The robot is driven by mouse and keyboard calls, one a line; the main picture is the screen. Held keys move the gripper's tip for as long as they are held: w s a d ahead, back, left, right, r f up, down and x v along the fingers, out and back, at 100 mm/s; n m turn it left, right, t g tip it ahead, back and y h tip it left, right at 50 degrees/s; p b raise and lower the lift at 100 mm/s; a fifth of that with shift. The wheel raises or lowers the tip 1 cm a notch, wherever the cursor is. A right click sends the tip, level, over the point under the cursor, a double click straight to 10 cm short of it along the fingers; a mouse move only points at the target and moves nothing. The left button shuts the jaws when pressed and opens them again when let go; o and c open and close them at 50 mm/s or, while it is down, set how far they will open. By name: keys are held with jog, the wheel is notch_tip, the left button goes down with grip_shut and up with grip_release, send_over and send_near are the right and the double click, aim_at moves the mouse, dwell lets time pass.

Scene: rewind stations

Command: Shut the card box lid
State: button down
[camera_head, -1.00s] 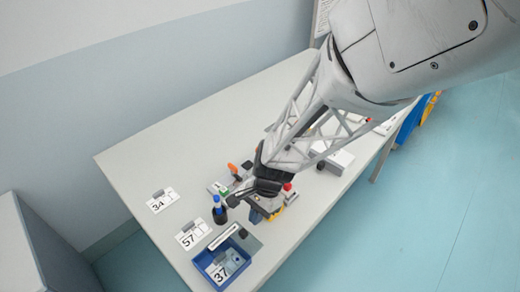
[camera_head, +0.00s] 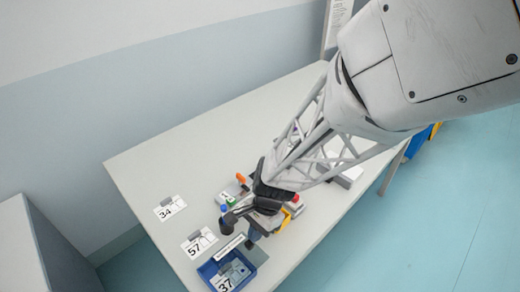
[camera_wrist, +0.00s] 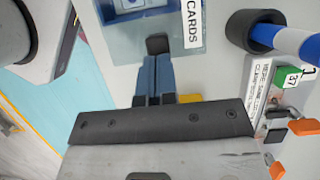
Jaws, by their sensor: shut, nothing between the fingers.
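The blue card box (camera_head: 206,269) stands at the table's near end, with cards inside, one marked 37. Its clear lid (camera_wrist: 128,36), with a white CARDS label (camera_wrist: 193,22), shows at the top of the wrist view. The label strip (camera_head: 228,246) also shows along the box's back side in the head view; the lid looks raised, but its exact angle is unclear. My gripper (camera_head: 251,243) is shut and empty beside the box at its back right. In the wrist view, my fingertips (camera_wrist: 157,46) overlap the lid's edge; I cannot tell whether they touch it.
A dark round holder with a blue-and-white marker (camera_wrist: 272,36) stands close beside the lid. Number cards 57 (camera_head: 198,243) and 34 (camera_head: 169,208) lie on the table, whose left part is clear.

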aim_at(240, 256)
jog(key=shift+s+a, duration=1.55)
jog(key=shift+s, duration=0.05)
jog(key=shift+w+d, duration=0.1)
jog(key=shift+d, duration=0.05)
jog(key=shift+w+d, duration=1.05)
jog(key=v, duration=1)
jog(key=shift+w+d, duration=0.2)
jog(key=shift+w, duration=0.05)
jog(key=shift+r, duration=0.1)
